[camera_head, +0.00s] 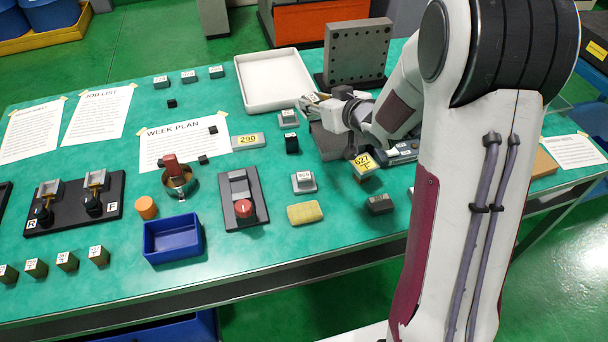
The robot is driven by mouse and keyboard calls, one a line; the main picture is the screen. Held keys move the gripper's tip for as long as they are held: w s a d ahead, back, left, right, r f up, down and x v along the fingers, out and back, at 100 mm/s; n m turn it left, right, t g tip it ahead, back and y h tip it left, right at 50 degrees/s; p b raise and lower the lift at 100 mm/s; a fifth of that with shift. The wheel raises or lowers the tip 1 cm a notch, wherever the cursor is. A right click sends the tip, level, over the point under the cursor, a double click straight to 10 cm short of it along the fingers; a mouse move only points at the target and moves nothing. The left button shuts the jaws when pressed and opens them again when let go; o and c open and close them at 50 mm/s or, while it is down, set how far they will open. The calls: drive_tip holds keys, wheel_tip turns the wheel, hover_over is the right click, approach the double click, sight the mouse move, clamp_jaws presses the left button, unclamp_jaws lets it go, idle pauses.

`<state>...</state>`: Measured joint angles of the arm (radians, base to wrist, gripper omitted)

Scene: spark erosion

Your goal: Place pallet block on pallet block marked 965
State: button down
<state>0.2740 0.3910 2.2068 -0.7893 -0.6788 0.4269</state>
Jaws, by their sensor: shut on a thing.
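My gripper (322,108) is above the right part of the green table, in front of the grey drilled plate. It is shut on a small pallet block (312,98) with a pale label, largely hidden by the fingers. A grey pallet block with a white label (304,183) stands near the front middle of the table, below and left of my gripper in the picture. Its label seems to read 965, but it is small. A similar pallet block (288,119) stands just left of my gripper. I see nothing on top of either standing block.
A yellow-labelled 627 block (363,167) and a dark block (380,204) stand right of the labelled block. A yellow sponge (305,213), red-knob switch (244,208) and blue bin (173,239) are near the front. A white tray (252,105) and the drilled plate (357,52) are behind.

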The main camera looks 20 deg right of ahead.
drive_tip(key=shift+s+a+f+n+g+y, duration=0.2)
drive_tip(key=shift+s+f+n+y, duration=0.15)
drive_tip(key=shift+n+y, duration=0.25)
drive_tip(key=shift+s+a+f+n+g+y, duration=0.1)
drive_tip(key=shift+s+f+n+g+y, duration=0.1)
drive_tip(key=shift+s+n+y, duration=0.35)
drive_tip(key=s+a+f+n+g+y, duration=0.2)
drive_tip(key=s+a+n+y, duration=0.1)
drive_tip(key=s, duration=0.3)
drive_tip(key=shift+f+n+g+y, duration=0.4)
drive_tip(key=shift+n+y, duration=0.05)
drive_tip(key=shift+n, duration=0.1)
drive_tip(key=shift+s, duration=0.1)
hover_over(309, 178)
drive_tip(key=shift+f, duration=2.9)
drive_tip(key=shift+f, duration=0.1)
drive_tip(key=shift+f, duration=2)
drive_tip(key=shift+f, duration=0.15)
drive_tip(key=c, duration=1.6)
unclamp_jaws()
